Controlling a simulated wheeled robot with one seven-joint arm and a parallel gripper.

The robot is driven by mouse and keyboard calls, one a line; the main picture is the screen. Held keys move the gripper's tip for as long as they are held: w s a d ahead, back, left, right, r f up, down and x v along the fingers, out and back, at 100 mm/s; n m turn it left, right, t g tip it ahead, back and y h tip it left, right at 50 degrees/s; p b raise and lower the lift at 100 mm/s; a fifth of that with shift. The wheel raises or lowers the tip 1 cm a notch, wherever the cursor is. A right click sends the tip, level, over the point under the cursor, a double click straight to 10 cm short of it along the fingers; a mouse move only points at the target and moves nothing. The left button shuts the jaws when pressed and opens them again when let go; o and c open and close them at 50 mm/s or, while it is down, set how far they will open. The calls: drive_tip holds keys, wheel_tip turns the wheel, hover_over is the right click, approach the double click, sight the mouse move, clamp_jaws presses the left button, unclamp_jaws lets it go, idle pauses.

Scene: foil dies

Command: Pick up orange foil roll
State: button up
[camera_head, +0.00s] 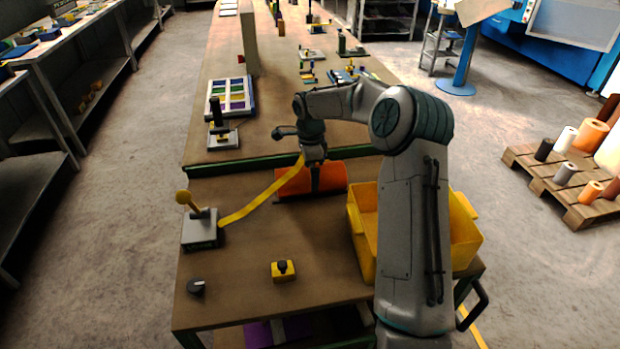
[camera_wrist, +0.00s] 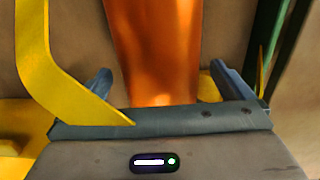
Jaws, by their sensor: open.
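The orange foil roll (camera_head: 333,176) lies on its side on the wooden workbench (camera_head: 285,225), near the bench's far edge. In the wrist view the roll (camera_wrist: 155,45) runs up the middle of the picture. My gripper (camera_head: 315,184) points down over the middle of the roll and hides part of it. In the wrist view my gripper (camera_wrist: 165,82) is open, with one finger at each side of the roll. Gaps show between the fingers and the roll. How deep the fingertips reach is hidden.
A yellow strip (camera_head: 262,202) rises from near a grey lever block (camera_head: 199,230) to my gripper; the strip (camera_wrist: 45,65) crosses the wrist view's left side. A yellow bin (camera_head: 362,235) stands right of the roll. A yellow knobbed block (camera_head: 284,271) and dark knob (camera_head: 196,287) sit in front.

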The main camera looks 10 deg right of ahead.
drive_tip(key=shift+f, duration=1.45)
drive_tip(key=c, duration=1.2)
drive_tip(key=shift+c, duration=1.3)
drive_tip(key=shift+r, duration=0.1)
